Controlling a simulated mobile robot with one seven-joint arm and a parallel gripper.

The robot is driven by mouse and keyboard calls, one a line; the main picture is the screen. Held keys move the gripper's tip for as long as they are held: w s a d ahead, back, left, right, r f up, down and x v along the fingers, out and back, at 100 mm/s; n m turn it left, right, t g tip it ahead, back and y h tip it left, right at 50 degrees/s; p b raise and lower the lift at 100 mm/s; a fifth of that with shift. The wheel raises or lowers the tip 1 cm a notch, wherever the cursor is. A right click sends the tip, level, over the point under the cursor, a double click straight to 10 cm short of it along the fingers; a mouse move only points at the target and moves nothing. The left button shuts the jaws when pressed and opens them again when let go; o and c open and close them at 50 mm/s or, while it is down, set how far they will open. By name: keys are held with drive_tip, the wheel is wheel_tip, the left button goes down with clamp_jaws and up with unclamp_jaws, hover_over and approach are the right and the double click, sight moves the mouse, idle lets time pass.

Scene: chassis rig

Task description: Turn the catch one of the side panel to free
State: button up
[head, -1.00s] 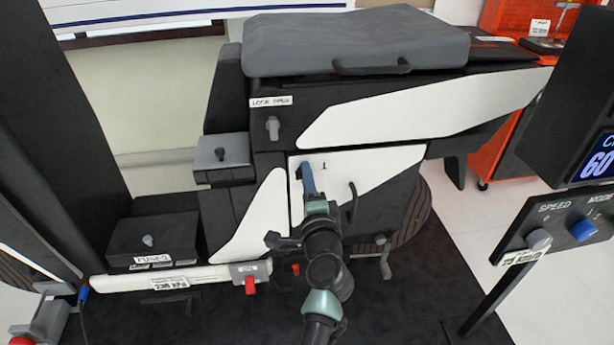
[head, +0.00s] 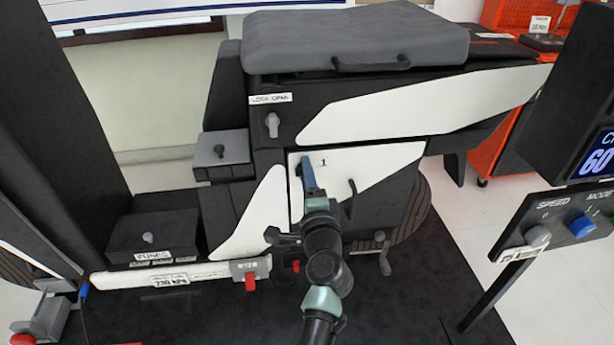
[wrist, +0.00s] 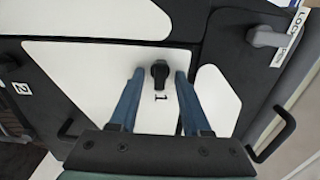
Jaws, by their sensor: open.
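The side panel (head: 378,164) is white and carries a printed "1"; it also shows in the wrist view (wrist: 75,72). Catch one (wrist: 160,72) is a small black knob on this panel, beside the "1" in the wrist view. Its handle points roughly along the fingers in that view. My gripper (wrist: 158,76) is open, with one blue finger on each side of the catch and a visible gap on both sides. In the head view my gripper (head: 306,172) is at the panel's upper left and hides the catch. Contact depth cannot be told.
A grey knob (head: 272,124) sits under a lock label, up and left of the panel. A dark handle (head: 352,192) stands out right of my gripper. The speed console (head: 560,232) is at the right.

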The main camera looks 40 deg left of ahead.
drive_tip(key=shift+d, duration=0.1)
drive_tip(key=p+v, duration=0.1)
drive_tip(key=v, duration=1.1)
drive_tip(key=shift+s+d+p, duration=0.25)
drive_tip(key=shift+s+p, duration=0.05)
drive_tip(key=shift+s, duration=0.05)
